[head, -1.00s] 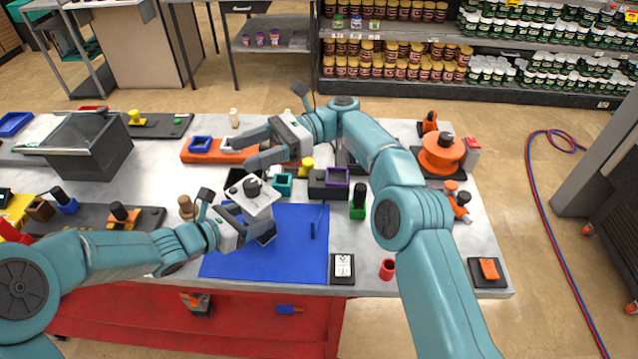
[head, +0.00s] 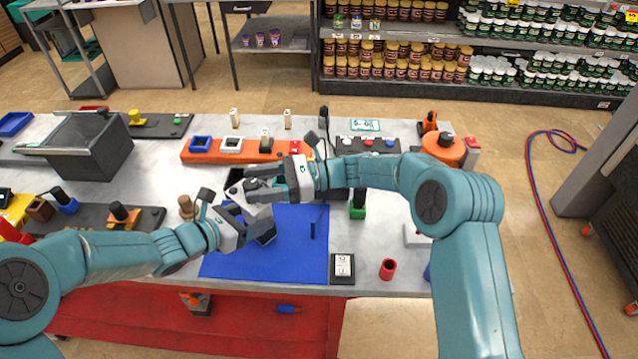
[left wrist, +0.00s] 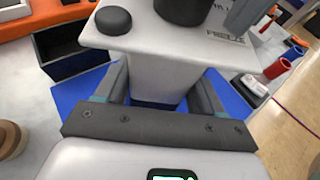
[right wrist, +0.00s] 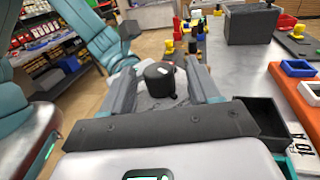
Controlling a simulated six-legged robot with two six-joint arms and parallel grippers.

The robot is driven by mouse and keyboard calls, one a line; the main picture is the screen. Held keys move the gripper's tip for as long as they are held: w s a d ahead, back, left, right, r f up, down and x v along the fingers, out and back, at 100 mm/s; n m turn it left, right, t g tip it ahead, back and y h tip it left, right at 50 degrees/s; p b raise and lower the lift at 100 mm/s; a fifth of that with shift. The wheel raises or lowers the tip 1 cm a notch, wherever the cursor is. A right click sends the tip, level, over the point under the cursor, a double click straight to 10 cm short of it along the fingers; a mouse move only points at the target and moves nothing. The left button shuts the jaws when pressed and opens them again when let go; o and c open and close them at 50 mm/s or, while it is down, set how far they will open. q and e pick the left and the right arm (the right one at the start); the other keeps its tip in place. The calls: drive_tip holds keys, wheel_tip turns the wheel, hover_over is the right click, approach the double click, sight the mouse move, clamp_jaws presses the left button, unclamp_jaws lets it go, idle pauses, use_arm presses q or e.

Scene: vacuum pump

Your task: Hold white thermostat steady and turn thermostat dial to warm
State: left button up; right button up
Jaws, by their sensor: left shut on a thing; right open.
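The white thermostat (head: 258,211) is a pale plate on a white block; it also shows in the left wrist view (left wrist: 155,78). My left gripper (head: 256,222) is shut on its block over the blue mat. Its dial is a thick black knob (right wrist: 160,80), partly cut off at the top of the left wrist view (left wrist: 182,8). In the head view the dial is hidden.
The blue mat (head: 290,260) lies under my left gripper. A black open box (right wrist: 262,116) is close behind the grippers. An orange block with square frames (head: 183,154) stands farther back. A red cup (head: 388,269) and a white card on black (head: 342,268) lie to the right.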

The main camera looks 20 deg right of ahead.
drive_tip(key=shift+s+m+t, duration=0.2)
drive_tip(key=shift+m+t, duration=0.7)
drive_tip(key=shift+t, duration=0.3)
drive_tip(key=s+d+t, duration=0.1)
drive_tip(key=s+d, duration=0.2)
drive_tip(key=d, duration=0.8)
drive_tip(key=shift+d+h, duration=0.3)
drive_tip(key=shift+d, duration=0.05)
use_arm(q)
drive_tip(key=o, duration=1.3)
drive_tip(key=shift+r, duration=0.1)
